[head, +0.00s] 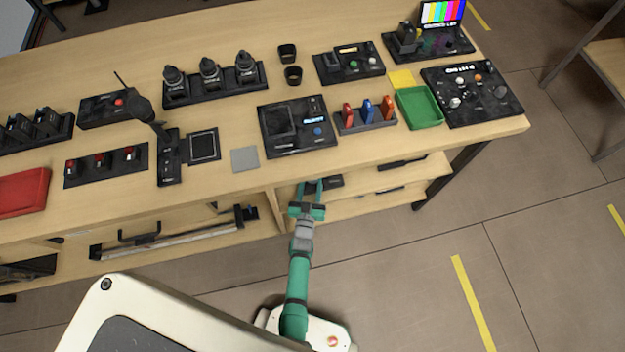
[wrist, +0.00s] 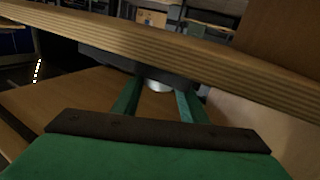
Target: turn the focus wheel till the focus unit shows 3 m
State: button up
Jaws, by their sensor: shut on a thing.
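My gripper (head: 308,188) is just in front of the bench's front edge, below the tabletop. In the wrist view its two green fingers (wrist: 157,98) are closed on the sides of a silvery round knob (wrist: 158,86), which looks like the focus wheel. The knob sits at a dark housing (wrist: 115,58) under the tabletop edge; most of it is hidden by the fingers. In the head view a dark unit (head: 333,181) shows beside the fingers under the edge. A dark panel with a small lit display (head: 313,119) lies on the bench above; I cannot read a distance.
The wooden bench top (head: 215,195) overhangs my gripper closely. A green tray (head: 419,107), a stand with coloured pieces (head: 366,123) and a grey square (head: 245,158) lie on top. The floor at right is clear.

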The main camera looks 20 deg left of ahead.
jog(key=shift+r+m+h, duration=0.1)
jog(key=shift+m+h, duration=0.3)
jog(key=shift+h, duration=0.1)
jog(key=shift+w+a+m+t+h, duration=0.1)
jog(key=shift+a+m+t+h, duration=0.15)
jog(key=shift+m+h, duration=0.45)
jog(key=shift+h, duration=0.7)
jog(key=shift+c, duration=0.2)
jog(key=o, duration=1.1)
jog(key=shift+c, duration=0.2)
jog(key=shift+s, duration=0.2)
jog(key=shift+s, duration=0.3)
jog(key=s, duration=1)
